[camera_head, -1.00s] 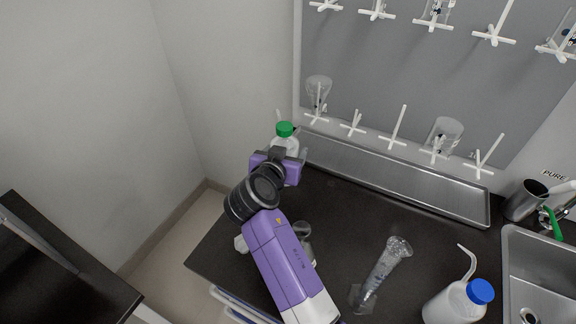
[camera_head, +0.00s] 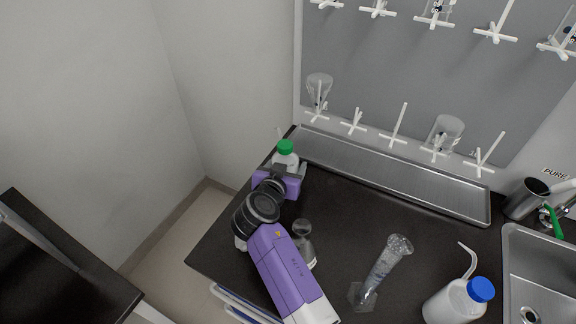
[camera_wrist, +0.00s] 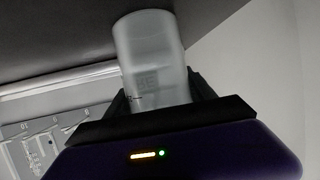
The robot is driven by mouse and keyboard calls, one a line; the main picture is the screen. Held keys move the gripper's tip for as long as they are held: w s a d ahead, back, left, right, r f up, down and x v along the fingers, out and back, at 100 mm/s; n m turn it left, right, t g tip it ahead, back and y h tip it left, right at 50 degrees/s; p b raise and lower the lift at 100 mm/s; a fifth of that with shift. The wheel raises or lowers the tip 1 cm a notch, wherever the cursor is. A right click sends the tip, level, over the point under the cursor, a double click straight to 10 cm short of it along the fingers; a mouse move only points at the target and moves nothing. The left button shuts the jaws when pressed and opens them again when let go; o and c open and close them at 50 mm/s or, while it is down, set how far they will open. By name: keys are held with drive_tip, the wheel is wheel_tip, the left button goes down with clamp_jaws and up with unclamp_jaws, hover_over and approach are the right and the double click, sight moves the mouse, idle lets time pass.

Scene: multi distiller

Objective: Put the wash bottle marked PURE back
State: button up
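A white wash bottle with a green cap (camera_head: 285,147) is at the back left corner of the bench, upright in the head view. A second wash bottle, with a blue cap (camera_head: 481,290), stands at the front right of the bench. No lettering on it is readable.
A PURE label (camera_head: 555,174) is on the wall above the sink (camera_head: 515,265). A steel trough (camera_head: 400,180) runs below the pegboard (camera_head: 420,90). Bare bench lies between flask and trough.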

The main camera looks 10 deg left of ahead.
drive_tip(key=o, duration=0.4)
drive_tip(key=shift+r, duration=0.2)
drive_tip(key=v, duration=1.2)
drive_tip(key=shift+f, duration=0.1)
